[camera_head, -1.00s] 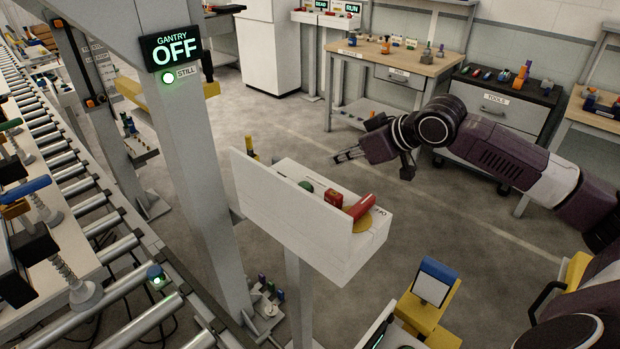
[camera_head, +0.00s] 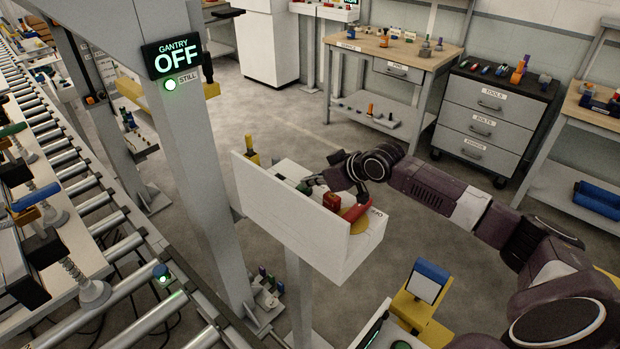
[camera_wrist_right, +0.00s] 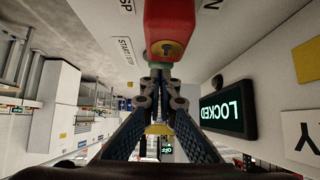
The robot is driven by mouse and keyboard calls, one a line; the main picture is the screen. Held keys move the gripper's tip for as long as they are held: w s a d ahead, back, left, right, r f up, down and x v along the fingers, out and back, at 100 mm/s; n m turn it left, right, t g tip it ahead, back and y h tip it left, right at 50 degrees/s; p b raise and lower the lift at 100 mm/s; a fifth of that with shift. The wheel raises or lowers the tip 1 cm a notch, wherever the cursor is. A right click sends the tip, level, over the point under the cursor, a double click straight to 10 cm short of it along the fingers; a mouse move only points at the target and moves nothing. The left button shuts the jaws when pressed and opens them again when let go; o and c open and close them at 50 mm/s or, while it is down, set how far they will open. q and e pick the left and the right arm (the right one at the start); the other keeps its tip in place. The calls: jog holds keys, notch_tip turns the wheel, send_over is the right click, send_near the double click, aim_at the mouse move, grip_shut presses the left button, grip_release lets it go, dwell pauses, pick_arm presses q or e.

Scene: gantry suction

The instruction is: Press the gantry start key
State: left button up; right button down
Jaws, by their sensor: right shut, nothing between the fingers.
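The white control box (camera_head: 350,258) stands on a post, its tall panel side facing the head camera. On it are a green key (camera_head: 303,187), a red block (camera_head: 331,201) and a red piece on a yellow disc (camera_head: 355,213). My right gripper (camera_head: 311,182) is shut and empty, just above the box beside the green key; contact cannot be told. In the right wrist view the shut fingertips (camera_wrist_right: 160,72) point at the red block (camera_wrist_right: 170,28), with a START label (camera_wrist_right: 122,50) to the left. The gantry sign (camera_head: 172,56) reads OFF, STILL. My left gripper is out of view.
A display reading LOCKED (camera_wrist_right: 228,110) is close on the right in the wrist view. A grey gantry column (camera_head: 190,150) and a roller conveyor (camera_head: 110,240) stand left of the box. A yellow stand (camera_head: 418,305) is in front.

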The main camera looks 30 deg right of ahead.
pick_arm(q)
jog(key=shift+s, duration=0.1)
pick_arm(e)
jog(key=shift+f, duration=0.2)
